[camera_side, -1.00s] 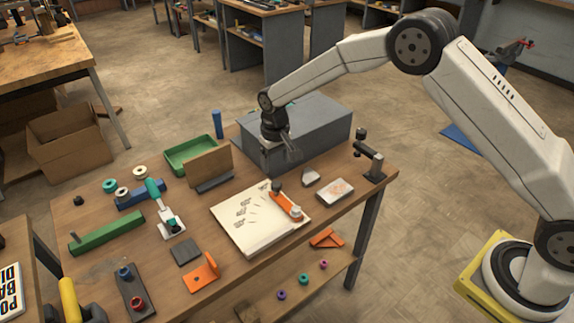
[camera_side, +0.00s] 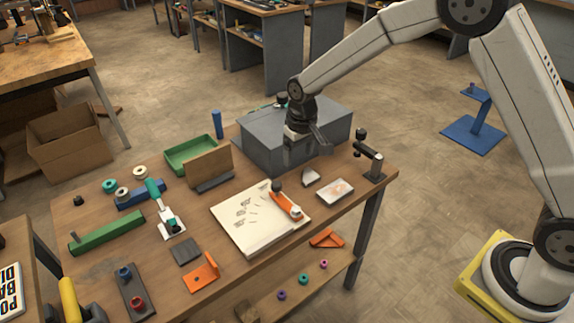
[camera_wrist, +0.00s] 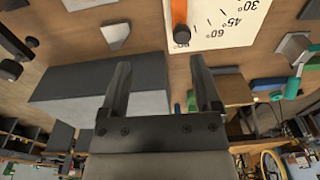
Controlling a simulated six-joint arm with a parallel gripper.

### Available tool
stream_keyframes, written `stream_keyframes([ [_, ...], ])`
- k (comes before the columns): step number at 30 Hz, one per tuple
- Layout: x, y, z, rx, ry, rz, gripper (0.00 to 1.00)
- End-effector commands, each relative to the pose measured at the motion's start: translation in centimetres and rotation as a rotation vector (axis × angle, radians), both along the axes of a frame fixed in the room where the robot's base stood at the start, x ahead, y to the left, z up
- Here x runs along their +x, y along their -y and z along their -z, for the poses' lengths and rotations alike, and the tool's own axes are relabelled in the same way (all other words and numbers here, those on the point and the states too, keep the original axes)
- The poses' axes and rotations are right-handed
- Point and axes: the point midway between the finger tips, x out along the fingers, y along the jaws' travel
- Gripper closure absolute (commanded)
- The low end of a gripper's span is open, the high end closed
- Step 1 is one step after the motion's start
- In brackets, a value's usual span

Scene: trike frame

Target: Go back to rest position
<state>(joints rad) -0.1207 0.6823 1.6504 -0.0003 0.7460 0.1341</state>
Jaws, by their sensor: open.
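My gripper (camera_side: 304,160) hangs from the arm in front of the grey box (camera_side: 346,122) at the back right of the workbench (camera_side: 120,262). It is above the table and holds nothing. In the wrist view my gripper (camera_wrist: 163,82) shows two dark fingers spread apart with nothing between them. The grey box (camera_wrist: 70,82) lies behind and left of the fingers there. Whether a finger touches the box cannot be told from the side view.
A white angle sheet (camera_side: 240,232) with an orange part (camera_side: 286,204) lies mid-table. A small dark stand (camera_side: 374,165) rises at the right edge. A green tray (camera_side: 188,152) and brown upright board (camera_side: 209,166) stand left of the box. The floor at right is open around a blue stand (camera_side: 473,133).

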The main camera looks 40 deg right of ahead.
Motion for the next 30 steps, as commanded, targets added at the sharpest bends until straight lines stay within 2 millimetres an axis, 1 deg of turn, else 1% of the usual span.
stream_keyframes([
  [1,-1.0,0.5,-0.7,0.001,0.009,0.001,0.19],
  [6,-4.3,1.9,-2.0,0.001,0.04,-0.002,0.19],
  [11,-7.7,3.0,-3.1,0.002,0.07,-0.005,0.19],
  [15,-11.0,4.0,-3.7,0.0,0.094,-0.005,0.19],
  [24,-18.0,5.5,-4.1,-0.006,0.145,-0.01,0.19],
  [27,-19.8,5.8,-4.0,-0.007,0.157,-0.01,0.19],
  [30,-20.9,6.0,-3.9,-0.009,0.165,-0.011,0.19],
])
